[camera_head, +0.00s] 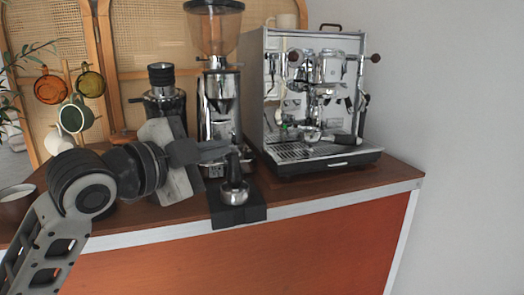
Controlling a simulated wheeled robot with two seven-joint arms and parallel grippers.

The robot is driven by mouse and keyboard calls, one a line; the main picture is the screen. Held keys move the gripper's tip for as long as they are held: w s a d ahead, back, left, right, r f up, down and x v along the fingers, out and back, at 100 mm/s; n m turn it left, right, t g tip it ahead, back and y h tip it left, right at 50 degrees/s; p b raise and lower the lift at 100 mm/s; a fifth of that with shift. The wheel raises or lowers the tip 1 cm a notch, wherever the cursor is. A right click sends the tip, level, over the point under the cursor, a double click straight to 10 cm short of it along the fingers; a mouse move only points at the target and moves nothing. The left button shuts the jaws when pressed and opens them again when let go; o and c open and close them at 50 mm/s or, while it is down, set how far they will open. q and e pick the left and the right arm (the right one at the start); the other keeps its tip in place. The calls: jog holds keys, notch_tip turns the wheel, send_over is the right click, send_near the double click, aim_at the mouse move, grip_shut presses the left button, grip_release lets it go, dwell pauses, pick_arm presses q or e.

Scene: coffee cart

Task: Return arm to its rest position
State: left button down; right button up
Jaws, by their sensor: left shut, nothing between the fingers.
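My left arm comes in from the left, and its left gripper (212,152) is shut and empty above the counter, in front of the coffee grinder. The fingers point right and lie close to the upper part of a metal tamper (235,192). I cannot tell whether they touch it. The tamper stands upright on a black mat (251,212) at the counter's front edge. My gripper body hides part of the counter and the lower part of a dark container behind it. My right gripper is not in view.
The grinder (217,100) stands behind the gripper, with the espresso machine (310,100) to its right. A dark glass-and-black container (163,85) stands left of the grinder. Cups hang on a stand (72,120) at the left. A bowl (14,203) sits at the far left.

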pick_arm(q)
jog(key=s+a+f+n+y+p, duration=0.15)
jog(key=f+n, duration=0.35)
jog(key=f, duration=0.6)
jog(key=s+a+f+n+y+p, duration=0.1)
jog(key=s+f+n+y+p, duration=0.3)
jog(key=f, duration=0.7)
jog(key=s+a+f+n+g, duration=0.1)
jog(key=s+a+f+n, duration=0.1)
jog(key=s+f+n, duration=0.2)
jog(key=s+a+f+n+g+y, duration=0.1)
jog(key=s+f+n, duration=0.3)
jog(key=s+f, duration=0.6)
jog(key=shift+s+a+f, duration=0.35)
jog(key=shift+s, duration=0.6)
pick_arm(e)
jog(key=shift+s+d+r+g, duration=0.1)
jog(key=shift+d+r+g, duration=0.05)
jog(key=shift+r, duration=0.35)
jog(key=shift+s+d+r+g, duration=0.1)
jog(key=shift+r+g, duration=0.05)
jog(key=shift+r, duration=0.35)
pick_arm(q)
jog(key=shift+y, duration=0.25)
